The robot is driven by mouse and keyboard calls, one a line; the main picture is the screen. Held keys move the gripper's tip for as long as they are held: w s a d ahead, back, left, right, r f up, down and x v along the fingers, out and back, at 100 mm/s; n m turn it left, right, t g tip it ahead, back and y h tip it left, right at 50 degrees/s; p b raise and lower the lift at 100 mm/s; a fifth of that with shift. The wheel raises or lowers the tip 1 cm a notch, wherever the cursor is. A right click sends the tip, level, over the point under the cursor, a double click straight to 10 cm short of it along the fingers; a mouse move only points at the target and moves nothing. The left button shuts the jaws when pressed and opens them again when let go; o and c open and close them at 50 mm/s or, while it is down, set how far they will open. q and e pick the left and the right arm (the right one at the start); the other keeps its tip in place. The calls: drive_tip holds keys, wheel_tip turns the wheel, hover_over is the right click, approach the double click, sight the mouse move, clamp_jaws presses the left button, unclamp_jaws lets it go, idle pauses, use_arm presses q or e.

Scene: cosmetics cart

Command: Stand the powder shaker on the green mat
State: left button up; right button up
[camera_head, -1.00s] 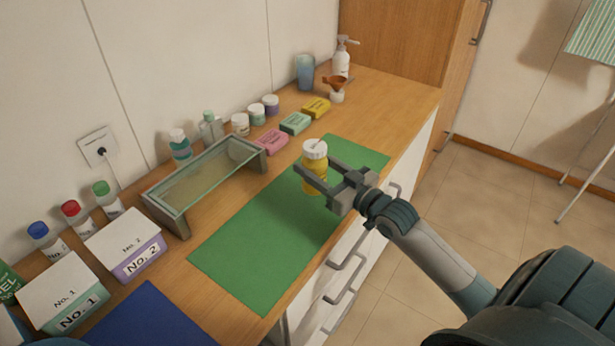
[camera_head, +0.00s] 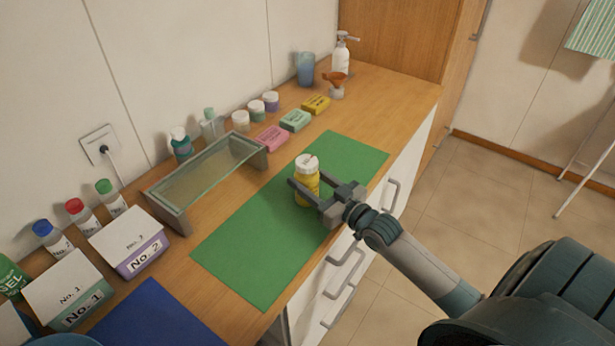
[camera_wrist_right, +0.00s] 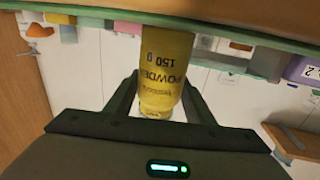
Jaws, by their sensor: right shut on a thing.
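My left gripper is not in view.
A glass-topped rack (camera_head: 205,180) stands left of the mat. Pink, green and yellow soap bars (camera_head: 295,121) and several jars line the back. The No. 1 (camera_head: 65,290) and No. 2 (camera_head: 130,243) boxes and a blue mat (camera_head: 155,315) lie at the left. The near mat is clear.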

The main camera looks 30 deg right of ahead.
drive_tip(key=shift+f, duration=0.1)
drive_tip(key=o, duration=1.1)
drive_tip(key=shift+s, duration=0.45)
drive_tip(key=s+b, duration=0.1)
drive_tip(key=s, duration=0.2)
drive_tip(key=s+d+b, duration=0.1)
drive_tip(key=s, duration=0.3)
drive_tip(key=s+d+b, duration=0.1)
drive_tip(key=s, duration=0.3)
drive_tip(key=shift+d, duration=0.15)
